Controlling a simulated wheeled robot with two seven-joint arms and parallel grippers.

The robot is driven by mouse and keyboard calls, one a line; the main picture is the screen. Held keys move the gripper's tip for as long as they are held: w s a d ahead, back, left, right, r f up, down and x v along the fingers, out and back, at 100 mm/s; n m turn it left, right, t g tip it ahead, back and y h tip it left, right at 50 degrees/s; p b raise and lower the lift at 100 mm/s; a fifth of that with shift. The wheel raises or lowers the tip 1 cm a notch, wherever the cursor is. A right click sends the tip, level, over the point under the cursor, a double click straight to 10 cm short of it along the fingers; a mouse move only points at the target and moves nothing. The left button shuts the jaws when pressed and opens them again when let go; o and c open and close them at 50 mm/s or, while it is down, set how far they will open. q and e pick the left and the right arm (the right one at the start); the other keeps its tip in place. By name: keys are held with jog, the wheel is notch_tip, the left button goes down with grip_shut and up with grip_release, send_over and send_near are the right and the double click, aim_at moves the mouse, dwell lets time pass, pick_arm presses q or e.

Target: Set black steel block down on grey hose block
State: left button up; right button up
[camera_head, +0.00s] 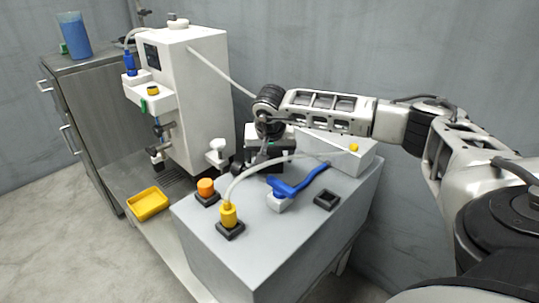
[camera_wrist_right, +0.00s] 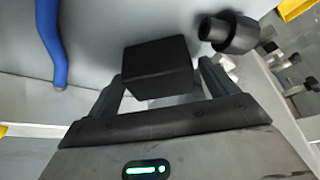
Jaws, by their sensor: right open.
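The black steel block (camera_wrist_right: 158,68) shows in the right wrist view, between the fingertips of my right gripper (camera_wrist_right: 162,85). The fingers are spread on either side of it; I cannot tell whether they touch it. In the head view my right gripper (camera_head: 264,155) is low over the back of the grey bench, and I cannot make out the block clearly there. A grey hose runs from a yellow fitting (camera_head: 229,214) standing in a dark square block (camera_head: 231,231); I cannot be sure this is the grey hose block. My left gripper is not in view.
On the bench (camera_head: 255,265) are a blue lever (camera_head: 300,182), an orange knob (camera_head: 206,187) and an empty dark square frame (camera_head: 327,200). A white machine (camera_head: 205,90) and a yellow tray (camera_head: 148,203) stand left. A dark cylindrical part (camera_wrist_right: 232,32) is near the gripper.

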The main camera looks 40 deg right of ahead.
jog(key=shift+r, duration=0.25)
pick_arm(q)
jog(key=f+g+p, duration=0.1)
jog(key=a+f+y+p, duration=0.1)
jog(key=p, duration=0.1)
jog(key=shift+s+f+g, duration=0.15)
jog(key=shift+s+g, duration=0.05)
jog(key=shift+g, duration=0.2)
pick_arm(e)
jog(key=v, duration=1.1)
jog(key=shift+s+r, duration=0.15)
jog(key=shift+r, duration=0.2)
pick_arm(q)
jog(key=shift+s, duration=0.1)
pick_arm(e)
jog(key=shift+a, duration=0.15)
